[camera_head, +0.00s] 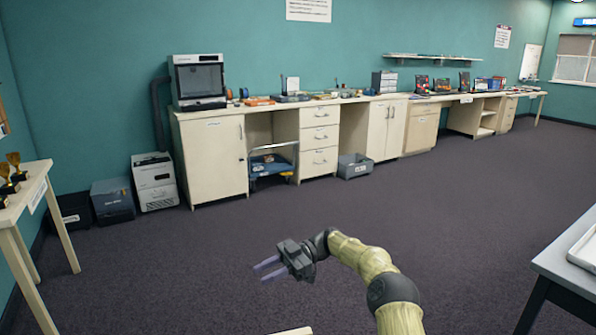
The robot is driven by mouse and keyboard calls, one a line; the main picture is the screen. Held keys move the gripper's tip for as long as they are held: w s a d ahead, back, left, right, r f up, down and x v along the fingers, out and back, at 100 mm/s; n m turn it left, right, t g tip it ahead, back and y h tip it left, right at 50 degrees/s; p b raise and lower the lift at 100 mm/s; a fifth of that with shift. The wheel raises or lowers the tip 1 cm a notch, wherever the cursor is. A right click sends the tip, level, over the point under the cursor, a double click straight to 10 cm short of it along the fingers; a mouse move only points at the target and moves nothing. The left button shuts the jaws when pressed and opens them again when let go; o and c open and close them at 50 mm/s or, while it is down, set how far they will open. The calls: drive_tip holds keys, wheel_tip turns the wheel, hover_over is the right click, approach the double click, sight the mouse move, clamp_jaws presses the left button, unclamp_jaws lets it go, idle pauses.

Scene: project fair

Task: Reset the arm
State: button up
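My gripper (266,269) is at the lower middle of the head view, at the end of my bent arm, above the dark carpet. Its two purple-grey fingers point left and stand apart with a gap between them. Nothing shows between the fingers. My arm is yellow-green with dark joints and comes up from the bottom edge. The gripper touches nothing that I can see.
A long cream workbench (215,155) with cabinets runs along the back wall. A cart (272,163) and a grey bin (354,165) are at its foot. A table with trophies (32,189) stands left; another table (565,255) stands right. The carpet between is clear.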

drive_tip(key=w+a+r+m+t+y, duration=0.1)
drive_tip(key=w+a+r+m+t, duration=0.1)
drive_tip(key=a+r+m+t, duration=0.25)
drive_tip(key=w+a+r+m+t+y, duration=0.2)
drive_tip(key=w+r+m+t, duration=0.15)
drive_tip(key=r+t, duration=0.35)
drive_tip(key=s+d+f+m+t+h, duration=0.4)
drive_tip(key=d+m+h, duration=0.25)
drive_tip(key=d, duration=0.35)
drive_tip(key=s+d+f+m+t+h, duration=0.3)
drive_tip(key=s+d+f+m+h, duration=0.15)
drive_tip(key=d+h, duration=0.45)
drive_tip(key=s+d+f+m+g+h, duration=0.1)
drive_tip(key=s+d+f+m+g, duration=0.15)
drive_tip(key=s, duration=0.55)
drive_tip(key=s+d+f+m+g, duration=0.2)
drive_tip(key=s+d, duration=0.2)
drive_tip(key=s, duration=0.5)
drive_tip(key=s+d+f+m+g+h, duration=0.1)
drive_tip(key=s+d+f+m+g, duration=0.2)
drive_tip(key=s, duration=0.5)
wheel_tip(320, 180, up, 29)
drive_tip(key=n+p, duration=0.1)
drive_tip(key=p, duration=2.7)
drive_tip(key=shift+d, duration=0.45)
